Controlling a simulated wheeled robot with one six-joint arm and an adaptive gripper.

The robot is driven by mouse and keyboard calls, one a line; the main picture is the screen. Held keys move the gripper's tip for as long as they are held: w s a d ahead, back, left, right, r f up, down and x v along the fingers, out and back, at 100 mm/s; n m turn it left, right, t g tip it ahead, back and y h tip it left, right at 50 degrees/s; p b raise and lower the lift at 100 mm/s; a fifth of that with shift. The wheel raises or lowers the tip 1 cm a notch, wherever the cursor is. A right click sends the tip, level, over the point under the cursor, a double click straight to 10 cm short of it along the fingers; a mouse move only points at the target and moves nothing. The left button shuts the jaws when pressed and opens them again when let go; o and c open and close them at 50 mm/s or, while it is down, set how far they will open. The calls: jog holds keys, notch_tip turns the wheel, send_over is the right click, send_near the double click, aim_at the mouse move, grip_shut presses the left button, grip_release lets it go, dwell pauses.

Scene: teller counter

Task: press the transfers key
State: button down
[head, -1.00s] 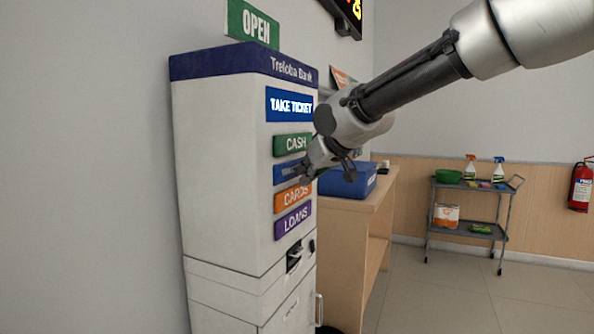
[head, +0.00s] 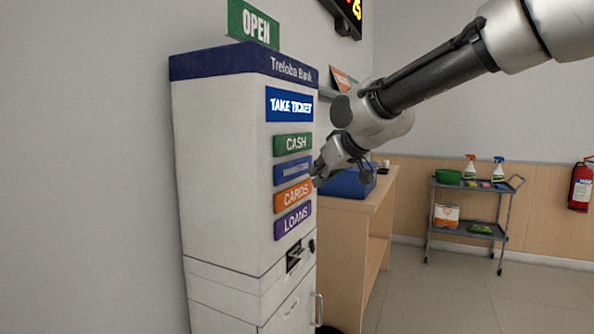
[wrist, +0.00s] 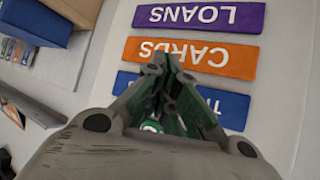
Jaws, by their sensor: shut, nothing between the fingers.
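The blue transfers key (head: 292,171) sits on the front of the ticket kiosk (head: 225,170), between the green CASH key (head: 292,144) and the orange CARDS key (head: 292,197). Its lettering is too small to read in the head view. My gripper (head: 317,180) is shut and empty, just right of the transfers and CARDS keys, apparently off the panel. In the wrist view the keys are upside down, and my gripper (wrist: 168,60) covers part of the blue key (wrist: 230,108) and overlaps the orange key's edge.
The purple LOANS key (head: 292,221) is below CARDS, and the TAKE TICKET sign (head: 289,105) is above CASH. A counter (head: 350,215) with a blue bin (head: 345,184) stands behind the kiosk. A cart (head: 470,208) stands farther right. The floor between is clear.

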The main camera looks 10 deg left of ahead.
jog(key=d, duration=0.1)
jog(key=s+d, duration=0.1)
jog(key=d, duration=0.1)
jog(key=shift+s+d, duration=0.1)
dwell(0.5)
jog(key=s+d+f+m+g+h, duration=0.1)
jog(key=s+d+f+g+h, duration=0.2)
jog(key=s+d+f, duration=0.5)
jog(key=s+d+f+m+h, duration=0.2)
jog(key=s+d+m, duration=0.1)
jog(key=s+d, duration=0.7)
jog(key=s+d+f+m+g+h, duration=0.1)
jog(key=s+d+m, duration=0.3)
jog(key=s+d, duration=0.7)
jog(key=d+f, duration=0.1)
jog(key=d, duration=0.5)
jog(key=shift+s+h, duration=0.2)
jog(key=shift+h, duration=0.2)
